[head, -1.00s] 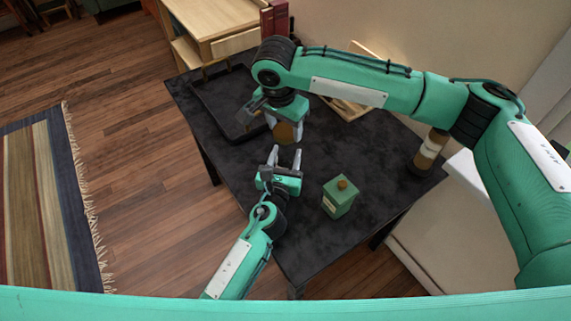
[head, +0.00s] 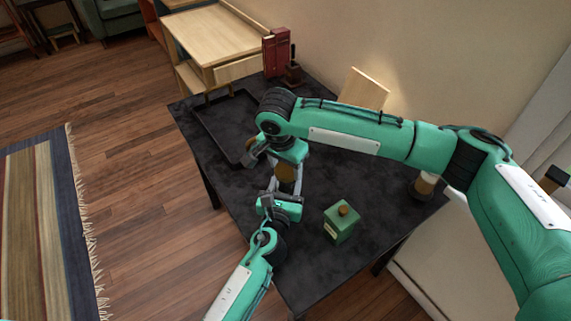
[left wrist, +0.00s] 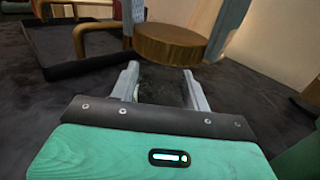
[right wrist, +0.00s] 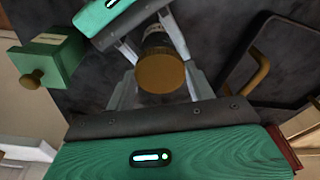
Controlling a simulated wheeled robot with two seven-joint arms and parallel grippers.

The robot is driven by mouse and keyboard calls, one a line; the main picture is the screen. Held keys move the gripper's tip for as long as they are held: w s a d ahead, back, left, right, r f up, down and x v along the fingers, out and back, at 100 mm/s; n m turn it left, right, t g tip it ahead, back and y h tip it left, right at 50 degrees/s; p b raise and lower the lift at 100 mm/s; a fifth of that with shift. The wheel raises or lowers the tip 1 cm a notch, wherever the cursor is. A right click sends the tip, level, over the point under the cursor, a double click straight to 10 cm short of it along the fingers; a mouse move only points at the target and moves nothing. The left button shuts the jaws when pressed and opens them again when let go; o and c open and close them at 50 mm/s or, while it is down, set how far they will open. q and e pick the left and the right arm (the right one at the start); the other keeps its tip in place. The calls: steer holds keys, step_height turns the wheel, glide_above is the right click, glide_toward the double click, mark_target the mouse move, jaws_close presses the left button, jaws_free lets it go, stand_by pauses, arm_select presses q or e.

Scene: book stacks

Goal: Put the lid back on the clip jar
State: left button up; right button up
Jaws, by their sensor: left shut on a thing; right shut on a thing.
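The round brown lid (right wrist: 160,72) is between the fingers of my right gripper (head: 289,165), which is shut on it. The lid also shows at the top of the left wrist view (left wrist: 170,45), level, above and beyond my left fingertips. My left gripper (left wrist: 165,78) is shut on the clip jar (right wrist: 155,42), which looks dark and see-through and is hard to make out between the fingers. In the right wrist view the lid covers much of the jar. Whether lid and jar touch cannot be told.
A green canister with a knob (head: 341,222) stands right of my left gripper. A dark tray (head: 222,125) with brass handles lies at the back left. A brown and white jar (head: 423,186) stands at the table's right. Red books (head: 276,52) stand at the back.

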mark_target(285, 170)
steer(key=shift+f, duration=0.1)
steer(key=shift+f, duration=0.8)
steer(key=shift+f, duration=0.65)
steer(key=shift+a+m, duration=0.1)
steer(key=shift+m, duration=1.6)
steer(key=o, duration=1)
steer(key=shift+c, duration=0.2)
